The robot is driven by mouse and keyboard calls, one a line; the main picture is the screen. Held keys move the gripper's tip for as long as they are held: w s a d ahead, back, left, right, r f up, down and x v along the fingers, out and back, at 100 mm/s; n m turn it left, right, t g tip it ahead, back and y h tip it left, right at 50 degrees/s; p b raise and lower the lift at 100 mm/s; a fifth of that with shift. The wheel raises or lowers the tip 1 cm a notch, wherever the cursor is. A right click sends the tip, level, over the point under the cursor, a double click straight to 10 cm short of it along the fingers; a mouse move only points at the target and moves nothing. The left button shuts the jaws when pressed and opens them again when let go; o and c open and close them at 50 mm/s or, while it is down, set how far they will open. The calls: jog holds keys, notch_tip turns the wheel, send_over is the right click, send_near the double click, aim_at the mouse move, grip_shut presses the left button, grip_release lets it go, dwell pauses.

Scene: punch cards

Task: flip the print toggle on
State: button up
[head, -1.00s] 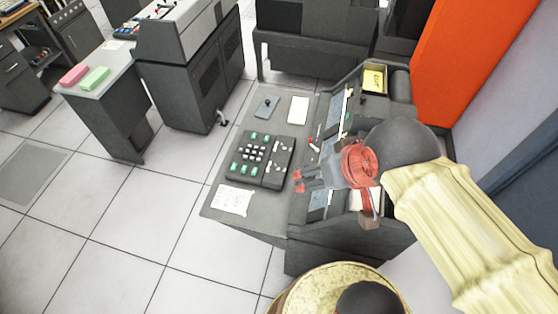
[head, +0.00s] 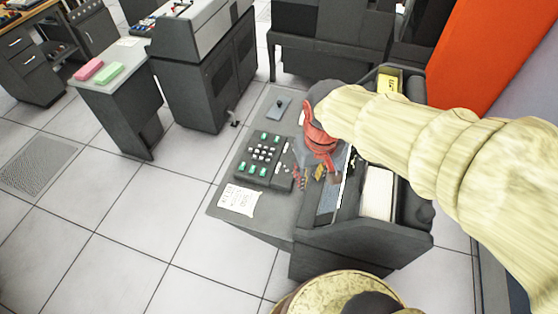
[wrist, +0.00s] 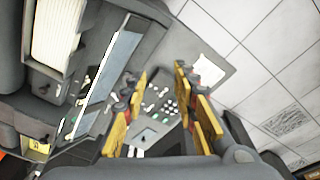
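A dark keypad console (head: 262,156) with green and white keys sits on the grey desk; it also shows between my fingers in the wrist view (wrist: 169,106). A grey plate with a small dark knob (head: 279,104) lies behind it. Small white switches (wrist: 150,108) show beside the keypad in the wrist view. No label is legible, so I cannot tell which is the print toggle. My gripper (head: 310,176) is above the strip between keypad and card machine, its fingers apart and empty; the wrist view shows them too (wrist: 161,76). It hides part of the strip.
The card machine holds a white card stack (head: 377,192) right of my gripper and a yellow tray (head: 389,82) behind. A written sheet (head: 238,200) lies at the desk's front left. A side table (head: 115,92) carries pink and green blocks.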

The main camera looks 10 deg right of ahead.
jog(key=shift+n+g+h, duration=0.4)
jog(key=shift+n+g, duration=0.4)
jog(key=w+f, duration=0.3)
jog(key=w+a+f, duration=0.1)
jog(key=w+f, duration=0.1)
jog(key=w, duration=0.1)
jog(key=w+a+f+b, duration=0.1)
jog(key=w+f, duration=0.2)
jog(key=shift+f, duration=0.3)
grip_shut()
jog(key=w+a+f+n+h+b, duration=0.1)
jog(key=w+a+f+n, duration=0.1)
jog(key=w+f, duration=1)
jog(key=w+n, duration=0.2)
jog(key=w, duration=0.4)
jog(key=shift+w+a+r+t+h, duration=0.15)
jog(key=shift+w+t+h, duration=0.15)
jog(key=shift+w, duration=0.1)
